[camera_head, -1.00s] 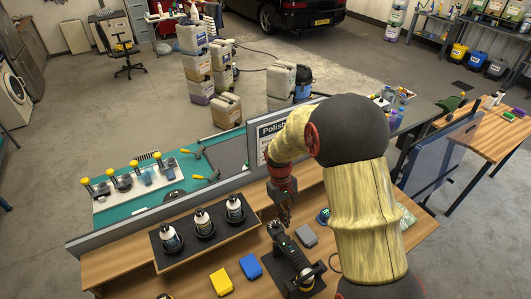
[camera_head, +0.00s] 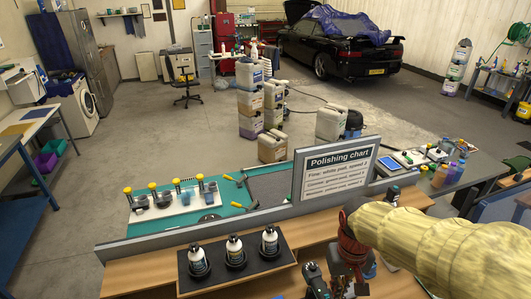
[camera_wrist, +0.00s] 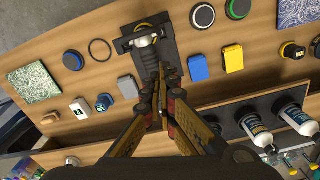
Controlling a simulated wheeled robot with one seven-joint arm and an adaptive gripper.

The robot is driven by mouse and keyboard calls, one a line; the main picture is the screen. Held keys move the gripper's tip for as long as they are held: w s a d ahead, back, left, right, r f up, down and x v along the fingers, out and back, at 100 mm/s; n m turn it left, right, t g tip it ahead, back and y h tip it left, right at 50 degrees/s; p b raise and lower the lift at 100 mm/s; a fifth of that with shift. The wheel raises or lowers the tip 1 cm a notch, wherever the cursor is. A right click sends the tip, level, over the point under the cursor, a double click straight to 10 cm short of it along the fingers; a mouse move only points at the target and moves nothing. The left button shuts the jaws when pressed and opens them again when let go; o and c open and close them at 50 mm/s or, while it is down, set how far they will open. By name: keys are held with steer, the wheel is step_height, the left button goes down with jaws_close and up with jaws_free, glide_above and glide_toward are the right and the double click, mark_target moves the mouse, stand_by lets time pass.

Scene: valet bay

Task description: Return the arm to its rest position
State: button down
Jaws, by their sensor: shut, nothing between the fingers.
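My gripper (camera_wrist: 168,78) is shut and empty, its fingers together in the wrist view. It points down over the wooden bench (camera_wrist: 215,30), close to a black handheld machine (camera_wrist: 145,38) on a dark mat. In the head view my gripper (camera_head: 345,286) is at the bottom edge, just right of that machine (camera_head: 315,282), and partly cut off. My arm's pale yellow sleeve fills the lower right and hides part of the bench.
A "Polishing chart" sign (camera_head: 336,172) stands behind the bench. Three bottles stand in a black holder (camera_head: 214,270) at left. Open floor (camera_head: 170,130) lies beyond.

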steer(key=s+t+b, duration=0.5)
steer(key=s+b, duration=0.3)
steer(key=b, duration=0.4)
steer(key=shift+s+d+f+m, duration=0.2)
steer(key=shift+d+f+m, duration=0.05)
steer(key=shift+m, duration=0.05)
stand_by(0.5)
